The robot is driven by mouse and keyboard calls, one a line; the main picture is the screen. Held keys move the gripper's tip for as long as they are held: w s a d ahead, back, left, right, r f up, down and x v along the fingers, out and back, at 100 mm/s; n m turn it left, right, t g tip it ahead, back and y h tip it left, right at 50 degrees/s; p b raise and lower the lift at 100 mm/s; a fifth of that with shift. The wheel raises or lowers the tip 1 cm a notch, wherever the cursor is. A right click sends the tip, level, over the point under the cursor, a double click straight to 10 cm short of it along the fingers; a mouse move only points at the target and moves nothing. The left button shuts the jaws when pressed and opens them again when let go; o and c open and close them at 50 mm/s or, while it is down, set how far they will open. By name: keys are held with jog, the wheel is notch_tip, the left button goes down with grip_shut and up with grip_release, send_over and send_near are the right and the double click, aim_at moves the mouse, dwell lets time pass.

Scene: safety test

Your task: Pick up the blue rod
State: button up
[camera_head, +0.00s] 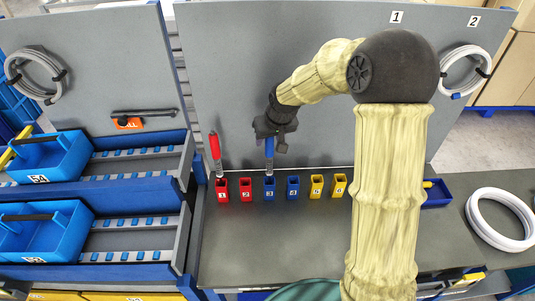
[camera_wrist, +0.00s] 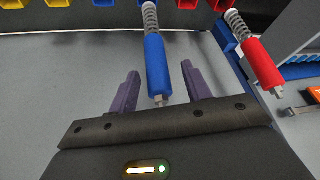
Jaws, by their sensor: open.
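The blue rod (camera_head: 269,147) stands upright with its lower end at the blue holder marked 3 (camera_head: 269,188). In the wrist view the blue rod (camera_wrist: 155,68) shows a blue sleeve, a grey spring and a metal tip. My gripper (camera_head: 275,134) is at the rod's upper part. In the wrist view the gripper's (camera_wrist: 160,75) two purple fingers are open, one on each side of the rod, with gaps visible. Whether the rod lies fully at the fingers' depth is hard to tell.
A red rod (camera_head: 215,147) stands at the red holder marked 1 (camera_head: 221,190), left of the blue rod; it also shows in the wrist view (camera_wrist: 262,62). Blue and yellow holders continue to the right. A grey back panel (camera_head: 230,60) rises close behind. The front tabletop is clear.

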jog(key=shift+w+d+f, duration=0.15)
jog(key=shift+w+f, duration=0.2)
jog(key=shift+f, duration=0.45)
jog(key=shift+s, duration=0.15)
grip_shut()
